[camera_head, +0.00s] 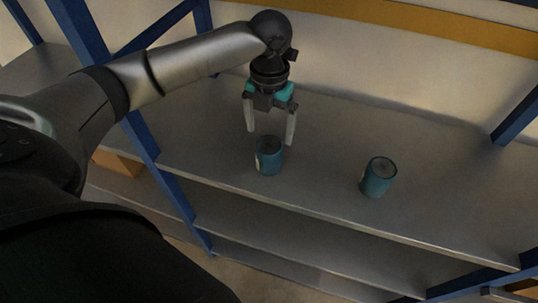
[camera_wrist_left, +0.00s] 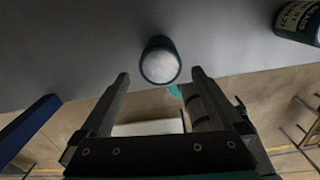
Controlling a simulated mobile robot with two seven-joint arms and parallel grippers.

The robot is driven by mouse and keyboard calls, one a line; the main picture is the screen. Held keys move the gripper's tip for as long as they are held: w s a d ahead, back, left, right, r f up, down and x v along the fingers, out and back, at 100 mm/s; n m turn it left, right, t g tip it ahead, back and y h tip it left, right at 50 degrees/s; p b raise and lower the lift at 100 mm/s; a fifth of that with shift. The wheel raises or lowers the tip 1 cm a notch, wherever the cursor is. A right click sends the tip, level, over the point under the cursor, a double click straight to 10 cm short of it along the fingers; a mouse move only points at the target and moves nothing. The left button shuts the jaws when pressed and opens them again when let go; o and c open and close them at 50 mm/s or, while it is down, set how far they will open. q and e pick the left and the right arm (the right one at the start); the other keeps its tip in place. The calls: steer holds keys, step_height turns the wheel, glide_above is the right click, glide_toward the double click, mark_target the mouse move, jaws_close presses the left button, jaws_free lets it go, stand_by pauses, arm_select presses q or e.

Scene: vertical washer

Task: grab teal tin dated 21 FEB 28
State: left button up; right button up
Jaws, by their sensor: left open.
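Two teal tins stand upright on the grey metal shelf (camera_head: 310,180). The left tin (camera_head: 268,157) is below my left gripper (camera_head: 270,128) in the head view; a pale label shows at its left side. In the left wrist view this tin (camera_wrist_left: 160,62) shows its pale round end just beyond the fingertips. The right tin (camera_head: 378,177) stands apart; in the left wrist view a tin (camera_wrist_left: 300,20) at the top right corner bears a cream label with print too small to read surely. My left gripper is open and empty. My right gripper is not in view.
Blue rack posts (camera_head: 165,175) stand at the left, and another blue brace (camera_head: 515,118) at the right. A lower shelf (camera_head: 290,245) runs beneath. The shelf surface between and around the tins is clear. A cardboard-coloured box (camera_head: 118,163) is at the left.

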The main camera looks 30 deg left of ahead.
mark_target(269, 155)
arm_select(q)
step_height(269, 155, down, 10)
steer(key=shift+s, duration=0.1)
steer(key=shift+r, duration=0.1)
steer(key=c, duration=1.4)
